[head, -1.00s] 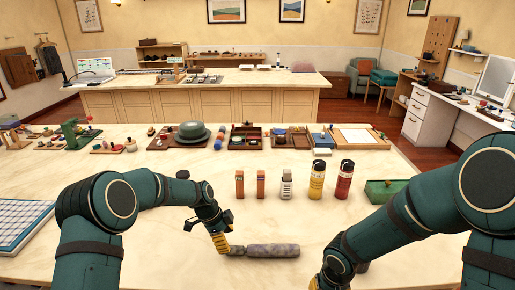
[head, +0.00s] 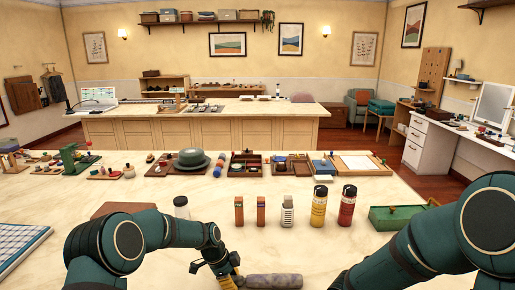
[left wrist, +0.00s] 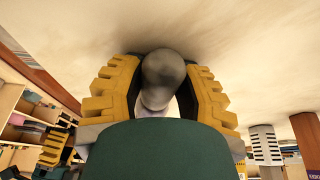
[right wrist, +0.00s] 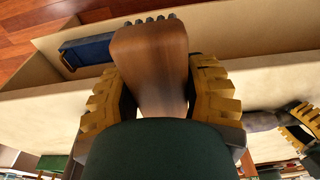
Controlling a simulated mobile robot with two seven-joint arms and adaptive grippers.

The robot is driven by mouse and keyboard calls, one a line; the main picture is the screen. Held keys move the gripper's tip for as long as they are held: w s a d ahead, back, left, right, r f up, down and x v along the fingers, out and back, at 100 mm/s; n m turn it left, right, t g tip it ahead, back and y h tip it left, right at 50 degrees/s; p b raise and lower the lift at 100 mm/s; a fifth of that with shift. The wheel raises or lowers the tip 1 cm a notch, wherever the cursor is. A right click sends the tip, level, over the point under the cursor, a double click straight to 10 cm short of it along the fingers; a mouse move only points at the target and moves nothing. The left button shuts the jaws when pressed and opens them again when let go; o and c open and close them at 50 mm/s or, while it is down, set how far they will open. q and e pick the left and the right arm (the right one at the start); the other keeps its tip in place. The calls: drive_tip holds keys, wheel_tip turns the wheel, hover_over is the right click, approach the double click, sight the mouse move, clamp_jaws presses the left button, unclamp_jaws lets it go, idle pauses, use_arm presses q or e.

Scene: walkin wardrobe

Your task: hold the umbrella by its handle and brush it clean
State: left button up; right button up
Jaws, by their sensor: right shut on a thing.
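The grey-purple rolled umbrella (head: 272,281) lies on the table at the bottom of the head view, and its body also shows in the right wrist view (right wrist: 262,119). My left gripper (head: 229,279) is at its handle end. In the left wrist view the rounded grey handle (left wrist: 163,78) sits between the yellow fingers of my left gripper (left wrist: 163,95); whether they press on it is unclear. My right gripper (right wrist: 160,95) is shut on a brown wooden brush (right wrist: 150,60) with dark bristle tufts at its far end. The right gripper is below the head view's edge.
Several upright items stand beyond the umbrella, including a yellow bottle (head: 318,207) and a red bottle (head: 347,206). A green tray (head: 392,217) is at right, a checked cloth (head: 18,246) at left. Trays and small items line the table's far edge.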

use_arm(q)
clamp_jaws()
drive_tip(key=o, duration=1.1)
unclamp_jaws()
